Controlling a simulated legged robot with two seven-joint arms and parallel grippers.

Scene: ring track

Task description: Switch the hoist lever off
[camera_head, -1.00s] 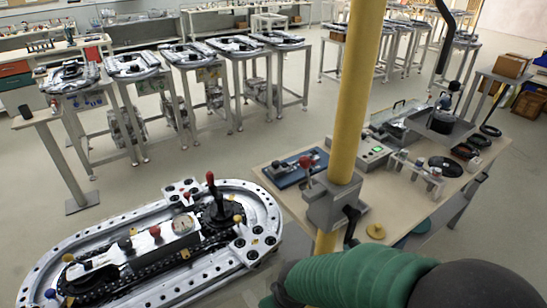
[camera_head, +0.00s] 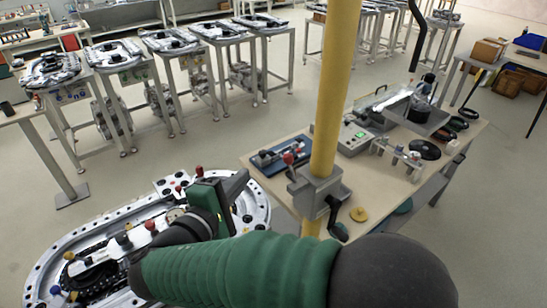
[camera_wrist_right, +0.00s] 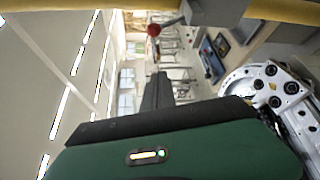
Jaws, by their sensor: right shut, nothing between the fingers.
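A grey bracket box (camera_head: 318,192) is clamped around a yellow post (camera_head: 335,95). A lever with a red ball knob (camera_head: 288,158) stands up on its left side, and a black crank-like handle (camera_head: 338,231) hangs at its lower right. I take the red-knobbed lever as the hoist lever. My right gripper (camera_head: 240,183) is shut and empty, left of the box and apart from it, over the ring track (camera_head: 262,205). In the wrist view the red knob (camera_wrist_right: 154,30) lies beyond my dark fingers (camera_wrist_right: 158,88), beside the box (camera_wrist_right: 212,12). My left gripper is not in view.
A beige bench (camera_head: 378,185) behind the post holds a blue tray (camera_head: 275,160), a green-screened box (camera_head: 355,138) and a yellow disc (camera_head: 358,214). The ring track carries another red-knobbed lever (camera_head: 199,171), partly hidden by my gripper. Open floor lies behind.

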